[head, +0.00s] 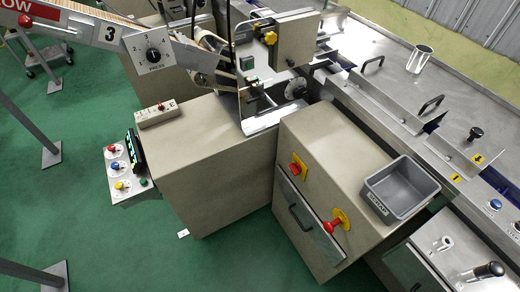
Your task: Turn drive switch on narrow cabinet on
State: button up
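A beige cabinet (312,150) with a sloped top stands right of centre. Its front carries a red rotary switch handle (334,226) over a yellow plate (342,216), near the right end. A red knob (295,170) on a yellow plate sits at the front's left end. A dark pull handle (299,218) lies between them. No label that I can read says which one is the drive switch, and I cannot tell its setting. My gripper does not show in this view.
A grey tray (418,180) sits on the cabinet top. A wider beige cabinet (200,165) with a control panel (122,172) of coloured knobs stands to the left. A metal machine bed (440,90) runs behind. Green floor (110,245) is open in front, with posts at left.

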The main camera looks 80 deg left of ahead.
aim_at(295, 168)
jog(key=u, duration=1.5)
